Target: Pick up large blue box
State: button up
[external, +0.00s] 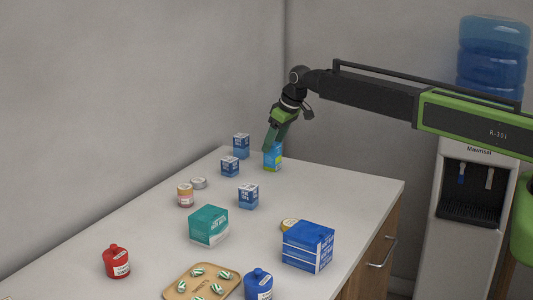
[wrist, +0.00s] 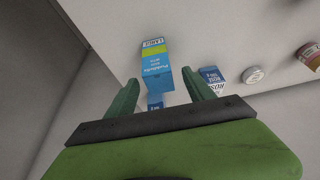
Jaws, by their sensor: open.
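The large blue box (external: 307,247) sits on the counter's near right part, close to the front edge, in the external view. It does not show in the wrist view. My gripper (external: 271,147) is at the counter's far end, well away from the large blue box, pointing down at a light blue and green carton (external: 273,161). In the wrist view my gripper (wrist: 160,77) is open, its fingers apart with the carton (wrist: 154,62) in line with the gap. I cannot tell whether the fingers touch the carton.
Small blue boxes (external: 241,145), (external: 230,166), (external: 248,196) stand near the carton. A teal box (external: 208,226), a red jar (external: 116,261), a blue jar (external: 258,285) and a sweets tray (external: 181,293) are nearer. A tin (external: 290,224) sits against the large blue box. The right far counter is bare.

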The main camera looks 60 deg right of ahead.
jog(key=shift+b+x, duration=0.3)
jog(key=shift+x, duration=0.75)
jog(key=shift+s+r, duration=0.1)
jog(key=shift+r, duration=0.1)
jog(key=shift+c, duration=0.4)
grip_shut()
jog(key=shift+r+p, duration=0.1)
jog(key=shift+p, duration=0.2)
notch_tip(320, 180, up, 4)
jog(key=p, duration=0.4)
jog(key=shift+r, duration=0.1)
jog(key=s+d+r+p, duration=0.6)
jog(key=s+d, duration=0.2)
jog(key=shift+s+r+p, duration=0.2)
jog(key=shift+r+p, duration=0.1)
jog(key=shift+p, duration=0.1)
